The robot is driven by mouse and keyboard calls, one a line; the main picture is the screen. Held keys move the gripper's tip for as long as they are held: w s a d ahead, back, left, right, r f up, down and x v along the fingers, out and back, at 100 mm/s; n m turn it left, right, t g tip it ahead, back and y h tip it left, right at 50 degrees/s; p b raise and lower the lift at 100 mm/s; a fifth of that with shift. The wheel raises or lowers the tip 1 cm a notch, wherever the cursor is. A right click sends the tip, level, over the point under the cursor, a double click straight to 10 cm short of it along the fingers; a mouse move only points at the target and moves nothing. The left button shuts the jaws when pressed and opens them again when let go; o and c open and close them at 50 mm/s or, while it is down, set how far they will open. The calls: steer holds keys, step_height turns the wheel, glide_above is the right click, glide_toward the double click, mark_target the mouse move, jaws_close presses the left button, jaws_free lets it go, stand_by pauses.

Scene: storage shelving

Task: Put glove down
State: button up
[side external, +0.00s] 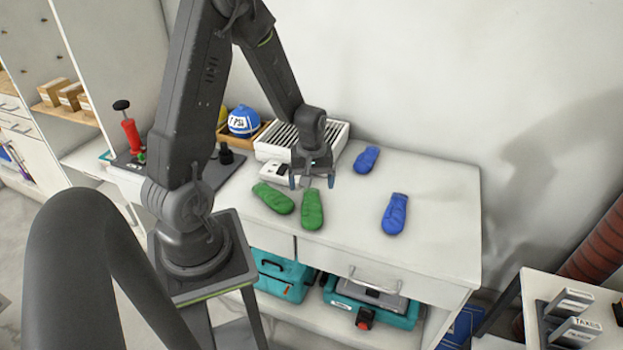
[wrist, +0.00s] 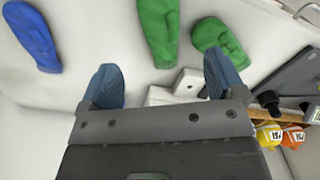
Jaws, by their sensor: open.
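Two green gloves lie on the white cabinet top: one (side external: 273,197) at the left and one (side external: 312,209) just right of it. Two blue gloves lie further right, one (side external: 367,160) toward the wall and one (side external: 395,213) nearer the front. My gripper (side external: 312,184) is open and empty, above the cabinet top by the far ends of the green gloves. In the wrist view its blue fingertips (wrist: 164,78) are spread wide, with nothing between them. A green glove (wrist: 160,30) lies beyond the gap, the other green glove (wrist: 220,42) to its right, and a blue glove (wrist: 32,36) at the left.
A white ribbed device (side external: 290,140) stands behind my gripper. A wooden tray with a blue and white cap (side external: 243,121) and a red hand tool (side external: 131,133) are further left. The cabinet top (side external: 440,215) is clear at the right.

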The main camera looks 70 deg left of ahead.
steer(key=w+d+r+m+t, duration=0.1)
steer(key=d+r+m, duration=0.35)
steer(key=r, duration=0.45)
steer(key=s+d+r+m+t, duration=0.4)
steer(key=s+d+r+m, duration=0.5)
steer(key=d+r, duration=0.5)
steer(key=shift+s+r+t, duration=0.3)
steer(key=shift+s+r, duration=0.1)
steer(key=shift+s, duration=0.1)
steer(key=shift+m, duration=0.25)
